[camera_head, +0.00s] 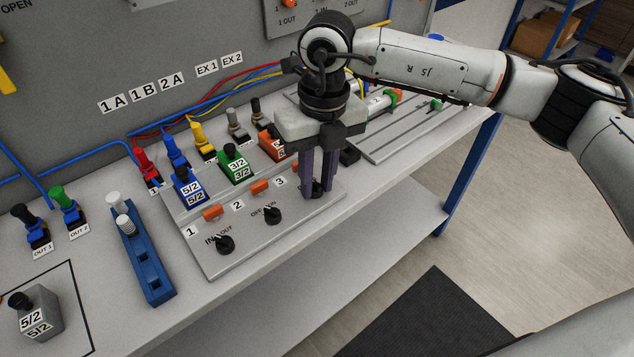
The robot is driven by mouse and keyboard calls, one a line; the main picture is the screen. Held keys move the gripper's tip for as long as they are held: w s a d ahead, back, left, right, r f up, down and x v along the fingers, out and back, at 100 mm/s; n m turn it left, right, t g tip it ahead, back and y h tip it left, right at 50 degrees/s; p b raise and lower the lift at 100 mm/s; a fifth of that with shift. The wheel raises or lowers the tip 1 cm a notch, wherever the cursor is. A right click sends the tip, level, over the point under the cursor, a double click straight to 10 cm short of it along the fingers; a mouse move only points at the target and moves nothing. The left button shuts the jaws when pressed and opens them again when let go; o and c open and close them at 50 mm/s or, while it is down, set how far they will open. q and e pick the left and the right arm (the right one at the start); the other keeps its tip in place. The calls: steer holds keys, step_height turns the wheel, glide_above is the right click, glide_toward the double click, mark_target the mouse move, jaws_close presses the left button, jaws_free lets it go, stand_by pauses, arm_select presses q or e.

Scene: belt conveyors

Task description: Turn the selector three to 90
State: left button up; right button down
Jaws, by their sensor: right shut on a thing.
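Selector three (317,190) is a small black knob on the right part of the light grey panel (240,262), below the label 3. My right gripper (318,192) points straight down over it, and its two dark purple fingers are shut on the knob. The fingers hide most of the knob, so its angle cannot be read. Selector one (225,244) and selector two (273,216) are black knobs to the left on the same panel. My left gripper is not in view.
Blue, green and orange valve blocks (236,164) stand just behind the panel, close to my gripper. A blue rack (147,258) and a grey 5/2 block (40,316) are at the left. The shelf below the bench (330,240) is bare.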

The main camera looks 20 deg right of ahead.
steer(key=m+b, duration=0.1)
steer(key=m, duration=0.2)
steer(key=shift+m+b, duration=0.6)
steer(key=shift+m, duration=0.6)
steer(key=shift+t, duration=0.3)
steer(key=shift+r+m, duration=0.1)
steer(key=shift+m, duration=0.2)
steer(key=c, duration=1.6)
jaws_free()
steer(key=shift+o, duration=0.4)
